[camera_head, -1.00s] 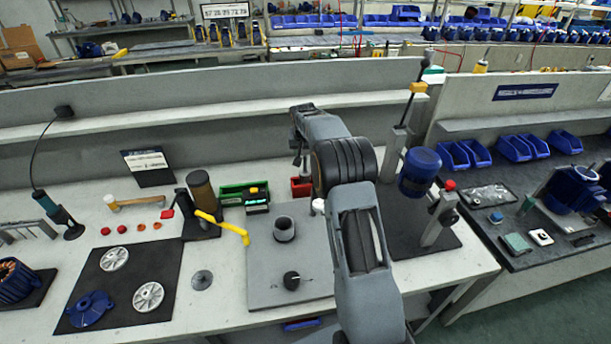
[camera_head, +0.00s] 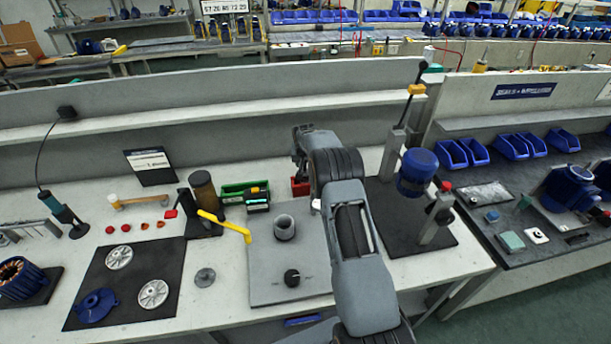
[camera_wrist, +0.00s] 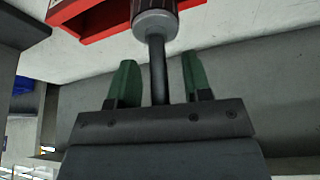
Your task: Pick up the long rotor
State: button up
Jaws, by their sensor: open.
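In the wrist view, my gripper (camera_wrist: 157,66) has its two green fingers apart. The dark shaft of a rotor (camera_wrist: 157,85), which I take for the long rotor, runs between them with a gap on both sides. The rotor's thicker grey and dark brown body is beyond the fingertips, cut off by the top edge. No other rotor shows there for comparing length. In the head view, my arm hides the fingers and the rotor, near the back of the bench.
A red bin (camera_head: 300,187) stands close by; it also shows in the wrist view (camera_wrist: 95,18). A green bin (camera_head: 235,192), a grey plate (camera_head: 270,270) with a cup and knob, and a press (camera_head: 417,175) surround my arm. A low wall (camera_head: 215,95) runs behind.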

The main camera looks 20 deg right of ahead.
grip_shut()
dwell(0.3)
jog(key=shift+w+r, duration=0.1)
jog(key=shift+r, duration=0.1)
jog(key=shift+r, duration=0.5)
notch_tip(320, 180, up, 17)
jog(key=b, duration=0.1)
dwell(0.4)
jog(key=shift+f, duration=0.1)
